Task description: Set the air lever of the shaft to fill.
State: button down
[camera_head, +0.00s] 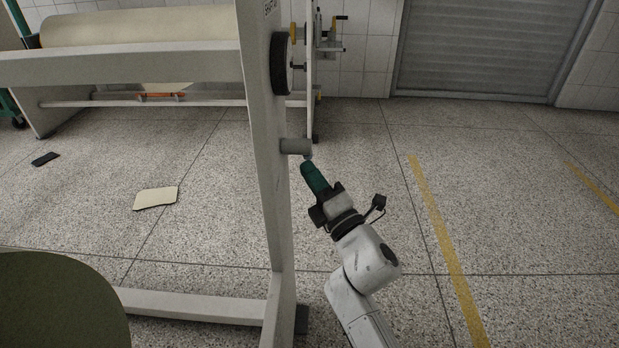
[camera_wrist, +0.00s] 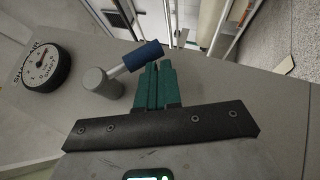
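The air lever has a blue grip (camera_wrist: 143,55) on a thin metal rod that comes out of a grey round hub (camera_wrist: 103,84). In the head view the hub (camera_head: 296,146) sticks out to the right from the pale upright post, with only a small bluish bit of the lever below it. My gripper (camera_wrist: 157,68) has green fingers side by side with no clear gap, and nothing shows between them. Its fingertips (camera_head: 306,164) are right at the blue grip. I cannot tell whether they touch it.
A round black gauge with a white dial (camera_wrist: 45,66) sits left of the hub in the wrist view, on the grey post face (camera_wrist: 215,85). The post (camera_head: 262,170) belongs to a frame holding a large cream roll (camera_head: 140,27). Open floor (camera_head: 500,200) lies to the right.

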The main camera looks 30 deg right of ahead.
jog(key=shift+d+r, duration=0.15)
jog(key=b+v, duration=0.1)
jog(key=v, duration=1)
